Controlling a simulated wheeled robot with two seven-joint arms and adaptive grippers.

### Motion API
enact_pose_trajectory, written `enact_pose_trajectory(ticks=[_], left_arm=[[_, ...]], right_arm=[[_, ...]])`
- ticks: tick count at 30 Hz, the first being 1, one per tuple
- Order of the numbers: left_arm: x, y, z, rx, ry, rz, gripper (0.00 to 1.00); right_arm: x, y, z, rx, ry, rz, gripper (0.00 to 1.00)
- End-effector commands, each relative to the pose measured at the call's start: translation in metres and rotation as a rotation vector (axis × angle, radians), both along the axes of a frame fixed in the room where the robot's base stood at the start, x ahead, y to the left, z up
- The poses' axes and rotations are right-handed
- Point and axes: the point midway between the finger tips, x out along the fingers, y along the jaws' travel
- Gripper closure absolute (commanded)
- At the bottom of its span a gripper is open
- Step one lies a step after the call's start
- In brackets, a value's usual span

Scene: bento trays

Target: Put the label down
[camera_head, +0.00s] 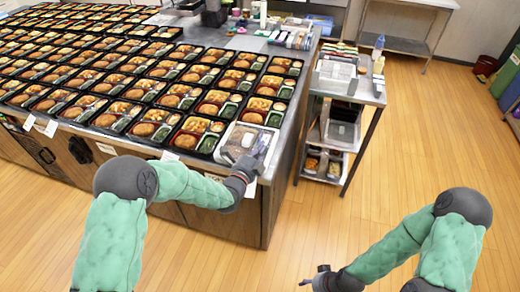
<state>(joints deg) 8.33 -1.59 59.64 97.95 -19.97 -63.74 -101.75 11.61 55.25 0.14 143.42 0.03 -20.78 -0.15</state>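My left gripper (258,152) is over the right part of a bento tray with a clear, shiny lid (238,139) at the counter's front right corner. Its fingers are dark and small against the tray, and I cannot tell whether they are open or shut. A small white label (250,187) shows at the counter edge just below the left gripper; I cannot tell whether the gripper touches it. My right gripper (310,274) is low in the middle of the view, over the wooden floor, with its fingers apart and nothing between them.
Rows of open bento trays (188,133) cover most of the counter. More white labels (50,128) show along its front edge. A metal cart (349,87) with a printer-like box stands to the right. Open floor (420,140) lies right of the cart.

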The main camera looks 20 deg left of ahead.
Motion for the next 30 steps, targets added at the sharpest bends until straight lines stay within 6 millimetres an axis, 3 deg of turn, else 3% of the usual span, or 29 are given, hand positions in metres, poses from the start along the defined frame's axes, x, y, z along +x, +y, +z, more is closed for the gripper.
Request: enact_pose_trajectory(ticks=[25, 26, 28, 30], left_arm=[[-0.001, 0.000, -0.013, 0.000, 0.004, 0.000, 1.00], [-0.001, 0.000, -0.013, 0.000, 0.005, 0.000, 0.95], [-0.001, 0.000, -0.014, -0.001, 0.007, 0.000, 0.75], [-0.001, -0.001, -0.015, -0.001, 0.009, 0.000, 0.71]], right_arm=[[0.000, 0.000, -0.015, 0.000, 0.000, 0.000, 0.47], [0.000, 0.000, -0.015, 0.000, 0.000, 0.000, 0.47], [0.000, 0.000, -0.015, 0.000, 0.000, 0.000, 0.47], [0.000, 0.000, -0.015, 0.000, 0.000, 0.000, 0.47]])
